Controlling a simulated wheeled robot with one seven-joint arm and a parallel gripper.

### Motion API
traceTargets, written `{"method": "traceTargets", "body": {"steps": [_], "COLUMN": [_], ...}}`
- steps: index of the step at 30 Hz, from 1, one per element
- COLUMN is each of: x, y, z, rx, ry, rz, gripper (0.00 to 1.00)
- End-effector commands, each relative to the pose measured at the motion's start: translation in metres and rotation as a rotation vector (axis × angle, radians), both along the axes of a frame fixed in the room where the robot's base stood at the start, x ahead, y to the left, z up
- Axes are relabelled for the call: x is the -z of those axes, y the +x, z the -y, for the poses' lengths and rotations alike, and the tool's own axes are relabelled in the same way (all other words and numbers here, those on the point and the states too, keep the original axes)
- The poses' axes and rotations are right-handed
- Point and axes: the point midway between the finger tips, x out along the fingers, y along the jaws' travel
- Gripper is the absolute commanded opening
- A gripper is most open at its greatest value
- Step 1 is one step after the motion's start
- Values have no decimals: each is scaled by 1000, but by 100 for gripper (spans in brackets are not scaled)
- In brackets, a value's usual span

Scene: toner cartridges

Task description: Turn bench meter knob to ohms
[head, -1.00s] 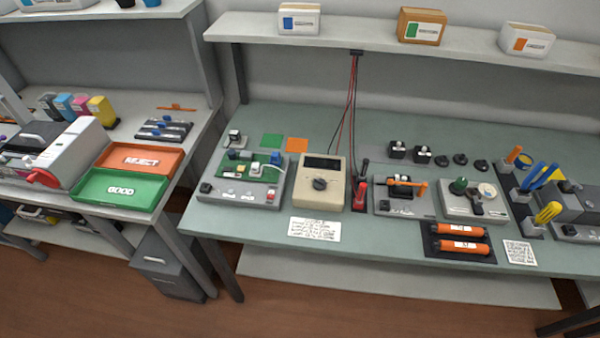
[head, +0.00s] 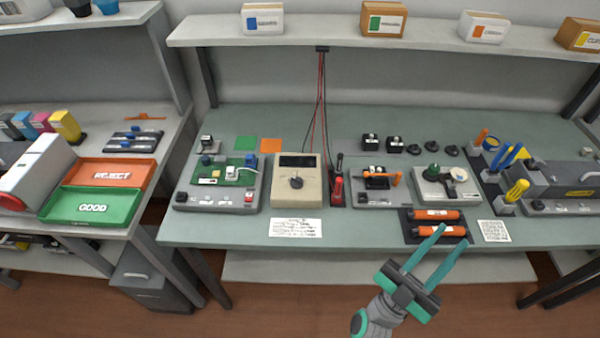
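The bench meter (head: 311,200) is a beige box with a dark display (head: 298,161) on the green bench top, left of the bench's middle. Its round dark knob (head: 296,183) sits on the front face below the display. The knob's pointer direction and markings are too small to read. My gripper (head: 436,250) is at the lower right, in front of the bench's front edge, with its two teal fingers spread apart and nothing between them. It is well to the right of the meter and nearer to me.
Red and black probes (head: 337,187) stand right of the meter, with leads hanging from the shelf above. A circuit-board fixture (head: 222,193) stands left of it. A paper card (head: 295,228) lies in front. Orange rollers (head: 436,214) lie on a dark tray behind my gripper.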

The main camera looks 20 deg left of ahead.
Motion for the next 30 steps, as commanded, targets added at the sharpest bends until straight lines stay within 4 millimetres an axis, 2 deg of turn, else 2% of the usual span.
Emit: {"method": "traceTargets", "body": {"steps": [1,6,10,14,18,23,26,30], "x": [-12,-40,-51,-52,-42,-20,-1,29], "y": [7,22,31,41,54,73,89,114], "z": [8,39,61,79,91,92,84,58], "rx": [32,164,269,370,475,581,640,702], "ry": [30,157,285,437,626,868,1031,1266], "rz": [54,205,295,359,396,389,356,269], "gripper": [27,27,27,27,27,27,27,27]}}
